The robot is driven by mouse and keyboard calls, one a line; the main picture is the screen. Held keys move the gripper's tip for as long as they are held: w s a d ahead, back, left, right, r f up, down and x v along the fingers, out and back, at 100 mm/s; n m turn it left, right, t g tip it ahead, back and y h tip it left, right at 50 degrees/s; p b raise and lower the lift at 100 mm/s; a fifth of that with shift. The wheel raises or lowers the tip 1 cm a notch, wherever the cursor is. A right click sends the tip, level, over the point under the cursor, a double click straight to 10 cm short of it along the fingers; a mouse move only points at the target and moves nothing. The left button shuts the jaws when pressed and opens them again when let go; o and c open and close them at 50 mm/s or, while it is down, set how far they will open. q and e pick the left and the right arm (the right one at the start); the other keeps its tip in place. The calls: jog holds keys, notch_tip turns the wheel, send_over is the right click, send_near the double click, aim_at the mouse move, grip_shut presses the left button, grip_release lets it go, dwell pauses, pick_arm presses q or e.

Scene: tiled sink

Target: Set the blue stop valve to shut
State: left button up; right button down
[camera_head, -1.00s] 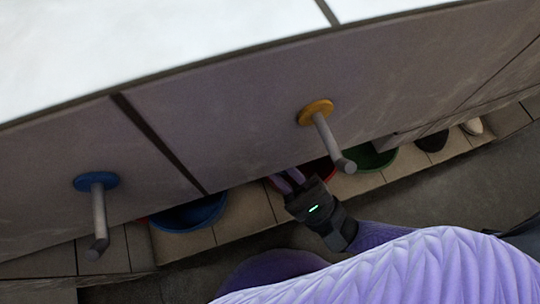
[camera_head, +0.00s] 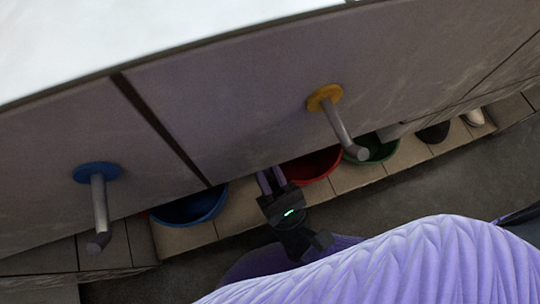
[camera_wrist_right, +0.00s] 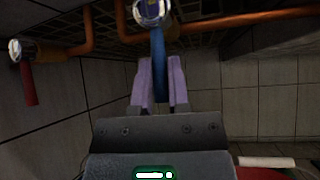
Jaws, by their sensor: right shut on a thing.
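In the right wrist view the blue stop valve's lever (camera_wrist_right: 159,62) hangs down in the picture from a round metal valve body (camera_wrist_right: 151,12) on a copper pipe. My right gripper (camera_wrist_right: 159,75) has its purple fingers either side of the lever's lower part and is shut on it. The lever runs crosswise to the stretch of pipe right of the valve body. In the head view my right gripper (camera_head: 269,180) reaches in under the sink front, and the valve is hidden there. My left gripper is not in view.
A second valve with a red lever (camera_wrist_right: 29,84) is at the left. Taps with a blue disc (camera_head: 97,173) and a yellow disc (camera_head: 324,97) stick out of the tiled front. Blue (camera_head: 190,207), red (camera_head: 312,166) and green (camera_head: 378,149) bowls sit below on the tiled ledge.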

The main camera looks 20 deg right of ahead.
jog(key=shift+h, duration=0.3)
jog(key=c, duration=0.6)
grip_release()
